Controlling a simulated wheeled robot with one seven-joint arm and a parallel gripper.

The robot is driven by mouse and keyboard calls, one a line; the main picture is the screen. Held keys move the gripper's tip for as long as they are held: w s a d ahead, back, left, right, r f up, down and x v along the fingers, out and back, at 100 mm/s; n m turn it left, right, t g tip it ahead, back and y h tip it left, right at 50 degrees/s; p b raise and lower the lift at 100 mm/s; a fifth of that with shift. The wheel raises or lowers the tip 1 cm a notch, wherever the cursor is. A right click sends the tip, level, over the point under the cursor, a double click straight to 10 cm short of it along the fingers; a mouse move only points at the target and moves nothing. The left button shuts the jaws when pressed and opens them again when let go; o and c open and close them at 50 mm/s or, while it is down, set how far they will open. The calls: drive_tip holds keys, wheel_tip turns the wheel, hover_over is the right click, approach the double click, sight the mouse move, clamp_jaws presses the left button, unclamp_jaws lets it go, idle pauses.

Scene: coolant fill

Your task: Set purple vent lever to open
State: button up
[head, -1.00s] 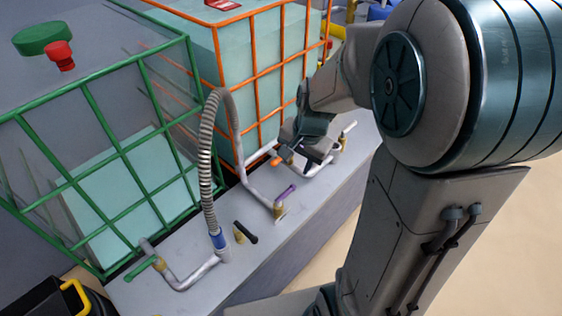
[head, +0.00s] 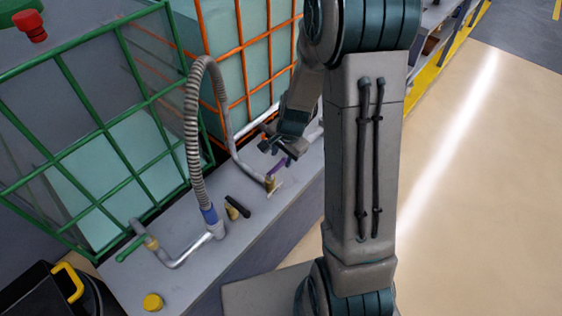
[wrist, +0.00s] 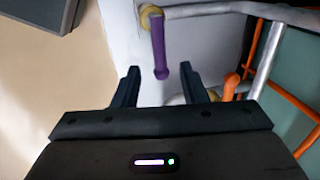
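The purple vent lever (head: 278,166) sits on a brass valve (head: 270,183) on the pipework along the grey ledge. In the wrist view the purple lever (wrist: 159,48) hangs from its brass fitting, its free end pointing toward my gripper. My gripper (wrist: 160,76) is open, with its two dark fingers apart on either side of the lever's line. The lever's tip is just ahead of the space between the fingertips, and nothing is held. In the head view my gripper (head: 279,150) is right by the lever and partly overlaps it.
A ribbed hose (head: 194,130) arches up left of the purple lever. A black lever (head: 238,206) and a green lever (head: 131,249) sit further left on the ledge (head: 205,262). Green and orange cages (head: 240,50) stand behind. A yellow cap (head: 153,302) is at the ledge's near end.

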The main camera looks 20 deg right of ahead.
sight(280, 164)
drive_tip(key=shift+w+a+f, duration=0.1)
drive_tip(key=shift+w+f, duration=0.05)
drive_tip(key=shift+f, duration=0.75)
drive_tip(key=shift+w+a+f, duration=0.1)
drive_tip(key=shift+w+f, duration=0.05)
drive_tip(key=shift+f, duration=0.7)
drive_tip(key=shift+c, duration=0.3)
clamp_jaws()
